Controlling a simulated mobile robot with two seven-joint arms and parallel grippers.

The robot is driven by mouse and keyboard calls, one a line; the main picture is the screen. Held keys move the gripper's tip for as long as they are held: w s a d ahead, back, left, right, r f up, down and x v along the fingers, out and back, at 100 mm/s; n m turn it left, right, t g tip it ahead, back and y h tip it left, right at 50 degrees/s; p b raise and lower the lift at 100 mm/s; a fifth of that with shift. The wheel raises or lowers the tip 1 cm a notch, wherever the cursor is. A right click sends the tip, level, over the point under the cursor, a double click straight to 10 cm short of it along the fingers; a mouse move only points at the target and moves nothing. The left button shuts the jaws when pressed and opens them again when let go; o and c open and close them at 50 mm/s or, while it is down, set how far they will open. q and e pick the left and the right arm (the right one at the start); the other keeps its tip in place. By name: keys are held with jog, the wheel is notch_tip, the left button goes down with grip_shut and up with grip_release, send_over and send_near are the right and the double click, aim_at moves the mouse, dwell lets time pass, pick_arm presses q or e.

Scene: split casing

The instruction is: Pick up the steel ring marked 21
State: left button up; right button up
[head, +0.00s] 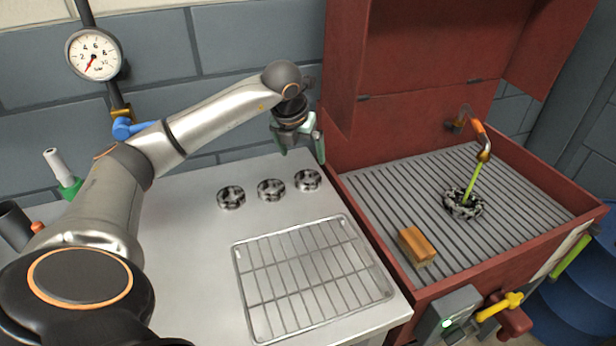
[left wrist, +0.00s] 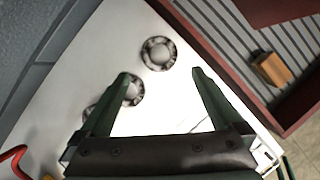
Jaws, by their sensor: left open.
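Three dark-mottled steel rings lie in a row on the pale worktop: a left one (head: 231,197), a middle one (head: 271,189) and a right one (head: 308,180). Another similar ring (head: 463,204) lies in the red basin under the green nozzle. No number is legible on any ring. My left gripper (head: 300,150) is open and empty, above the worktop near the right ring. In the left wrist view, one ring (left wrist: 159,53) shows whole just beyond the fingertips; a second (left wrist: 134,92) is partly behind a finger. My right gripper is not in view.
A wire rack (head: 310,275) lies in front of the rings. The red wash basin (head: 447,290) with raised hood stands to the right, holding an orange block (head: 417,246). A pressure gauge (head: 94,54) and pipe are on the wall. Bare worktop lies left of the rack.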

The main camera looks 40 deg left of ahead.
aim_at(307, 175)
pick_arm(q)
jog(key=p+x, duration=0.1)
jog(key=x, duration=0.9)
jog(key=shift+f, duration=0.3)
jog(key=shift+c, duration=0.4)
jog(key=shift+r, duration=0.1)
jog(key=c, duration=1.5)
jog(key=shift+w+a, duration=0.1)
grip_shut()
jog(key=shift+r, duration=0.1)
